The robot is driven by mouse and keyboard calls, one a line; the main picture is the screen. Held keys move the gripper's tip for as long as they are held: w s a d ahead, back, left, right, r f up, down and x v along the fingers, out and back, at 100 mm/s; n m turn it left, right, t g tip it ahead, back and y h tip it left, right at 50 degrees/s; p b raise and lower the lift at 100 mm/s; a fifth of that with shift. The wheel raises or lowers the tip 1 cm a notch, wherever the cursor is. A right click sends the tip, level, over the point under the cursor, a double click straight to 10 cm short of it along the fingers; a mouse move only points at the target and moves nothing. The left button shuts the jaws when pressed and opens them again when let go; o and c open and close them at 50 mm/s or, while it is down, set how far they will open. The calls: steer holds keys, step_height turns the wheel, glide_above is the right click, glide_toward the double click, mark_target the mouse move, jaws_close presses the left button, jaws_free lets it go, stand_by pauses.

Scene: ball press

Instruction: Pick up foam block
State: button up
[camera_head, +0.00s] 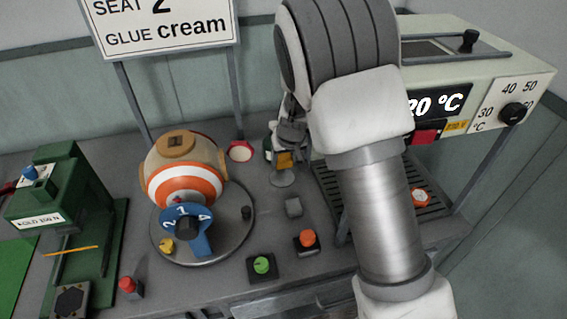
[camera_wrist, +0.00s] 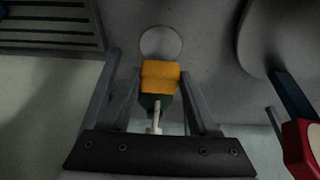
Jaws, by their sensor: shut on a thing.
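My gripper (camera_head: 290,133) points down at the table's middle, partly hidden by my own arm in the head view. It is shut on a small yellow-orange foam block (camera_head: 284,160). In the wrist view the foam block (camera_wrist: 160,75) sits between the two fingers of my gripper (camera_wrist: 158,88). A dark green part and a thin white stem show just behind its yellow face. The block appears just above a pale round disc (camera_head: 283,179) on the table, also seen in the wrist view (camera_wrist: 160,42). I cannot tell how large the gap is.
A striped ball (camera_head: 183,182) sits in a round turntable fixture (camera_head: 232,243) at left, beside a green press (camera_head: 75,200). Green (camera_head: 262,265) and orange (camera_head: 307,239) buttons are in front. A heater with display (camera_head: 470,85) and a slatted rack (camera_head: 433,203) stand at right.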

steer(key=s+d, duration=0.2)
steer(key=s, duration=0.6)
steer(key=s+d+b, duration=0.1)
steer(key=s+d, duration=0.1)
steer(key=s, duration=0.5)
steer(key=shift+s+d+b, duration=0.25)
steer(key=shift+s+b, duration=0.05)
steer(key=shift+s, duration=0.1)
steer(key=o, duration=0.7)
steer(key=c, duration=0.5)
